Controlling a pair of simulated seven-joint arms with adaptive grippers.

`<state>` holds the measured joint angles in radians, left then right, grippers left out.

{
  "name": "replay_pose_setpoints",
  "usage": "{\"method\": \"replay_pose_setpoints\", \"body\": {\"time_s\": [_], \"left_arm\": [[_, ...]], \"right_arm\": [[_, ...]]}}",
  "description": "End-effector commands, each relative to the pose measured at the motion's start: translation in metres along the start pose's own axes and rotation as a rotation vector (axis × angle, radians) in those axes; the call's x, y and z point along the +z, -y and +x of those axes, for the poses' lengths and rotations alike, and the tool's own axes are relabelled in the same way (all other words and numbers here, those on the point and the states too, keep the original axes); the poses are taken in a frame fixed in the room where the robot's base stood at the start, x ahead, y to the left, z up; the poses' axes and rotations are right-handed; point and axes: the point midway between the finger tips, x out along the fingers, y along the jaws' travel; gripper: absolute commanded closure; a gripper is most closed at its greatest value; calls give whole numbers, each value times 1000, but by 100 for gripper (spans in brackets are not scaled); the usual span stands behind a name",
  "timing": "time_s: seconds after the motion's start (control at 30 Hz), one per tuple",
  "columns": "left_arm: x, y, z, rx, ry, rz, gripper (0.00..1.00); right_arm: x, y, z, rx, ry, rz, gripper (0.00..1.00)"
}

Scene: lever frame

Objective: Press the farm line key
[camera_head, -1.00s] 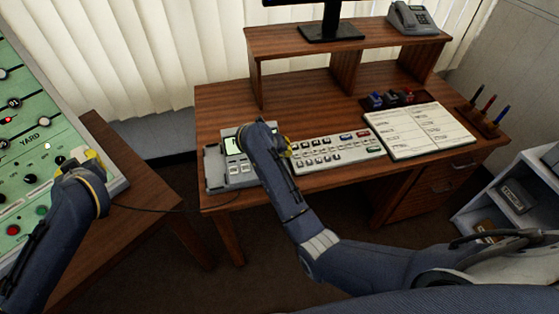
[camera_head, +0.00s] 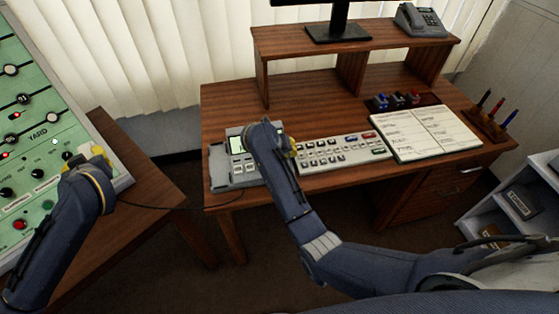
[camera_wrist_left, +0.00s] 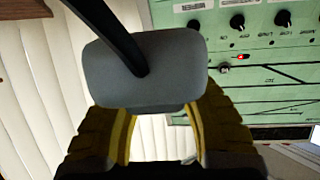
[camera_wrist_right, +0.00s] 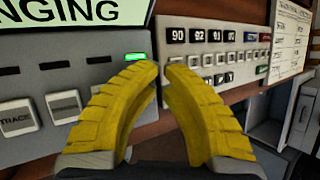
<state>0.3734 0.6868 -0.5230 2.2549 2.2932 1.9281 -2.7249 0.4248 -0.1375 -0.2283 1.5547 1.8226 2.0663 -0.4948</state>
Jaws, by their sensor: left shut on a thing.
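A grey console (camera_head: 219,165) stands at the left of the desk, and it fills the left of the right wrist view (camera_wrist_right: 83,82). Its lit screen (camera_wrist_right: 70,14) ends in "NGING". Below are pale keys (camera_wrist_right: 63,107) and a lit green lamp (camera_wrist_right: 135,56). I cannot read which key is the farm line. My right gripper (camera_head: 292,146) is beside the console; its yellow fingertips (camera_wrist_right: 160,68) are nearly together and empty, in front of the lamp. My left gripper (camera_head: 97,154) is shut on a grey handset (camera_wrist_left: 165,75) with a black cord, beside the green panel.
A pale key panel (camera_head: 345,151) lies right of the console, then an open binder (camera_head: 425,132). Stamps (camera_head: 397,100) and a pen rack (camera_head: 485,124) stand behind and beside it. The green yard panel (camera_head: 50,160) is at left. A black cord (camera_head: 180,208) runs between the tables.

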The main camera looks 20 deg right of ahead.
Motion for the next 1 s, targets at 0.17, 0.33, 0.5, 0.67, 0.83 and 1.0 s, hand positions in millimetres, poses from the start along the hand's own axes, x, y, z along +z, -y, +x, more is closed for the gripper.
{"method": "replay_pose_setpoints", "body": {"time_s": [0.17, 0.33, 0.5, 0.67, 0.83, 1.0], "left_arm": [[0, 0, 0, 0, -1, 0, 100], [0, 0, 0, 0, -1, 0, 100], [0, 0, 0, 0, -1, 0, 100], [-1, 0, 0, 0, -1, 0, 100], [0, 0, 0, 0, -1, 0, 100], [0, 0, 0, 0, -1, 0, 100]], "right_arm": [[4, 3, -6, 2, 0, 1, 100], [5, 5, -9, 0, 0, 0, 100], [5, 5, -9, 0, 0, -1, 100], [7, 6, -12, 1, 1, 0, 100], [13, 11, -22, 2, 2, 3, 100], [18, 17, -34, 2, 2, 2, 100]]}}
